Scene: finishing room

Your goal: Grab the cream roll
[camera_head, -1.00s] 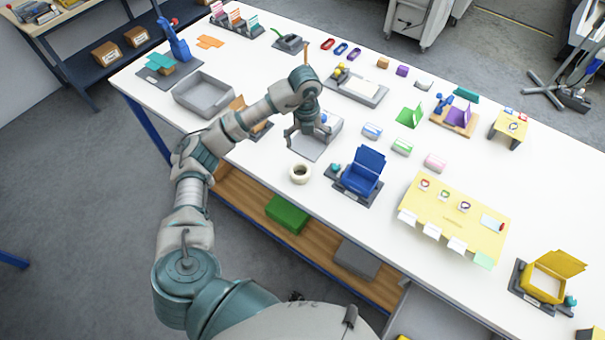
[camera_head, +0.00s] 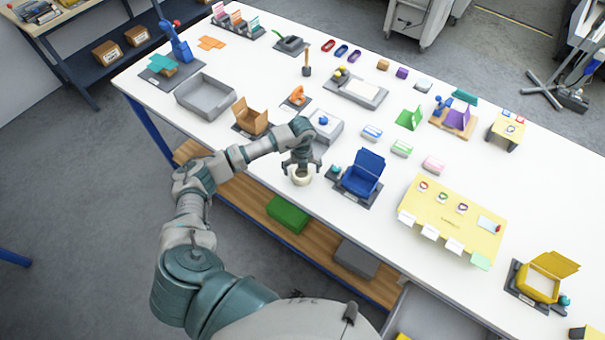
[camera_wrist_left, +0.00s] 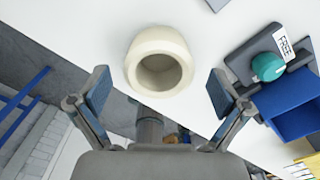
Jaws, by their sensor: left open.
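The cream roll (camera_head: 300,178) stands near the front edge of the white table, a short ring with a round hole. In the left wrist view the cream roll (camera_wrist_left: 158,62) sits ahead of and between my open fingers, apart from both, with its hole showing. My left gripper (camera_head: 299,165) is over the roll in the head view and partly covers it. The fingers of my left gripper (camera_wrist_left: 155,98) are spread wide and hold nothing. My right gripper is not in view.
A blue box on a grey base (camera_head: 361,172) stands just right of the roll. A grey tray with a blue item (camera_head: 326,127) lies behind it, and an open brown box (camera_head: 251,118) is to the left. The table's front edge is close to the roll.

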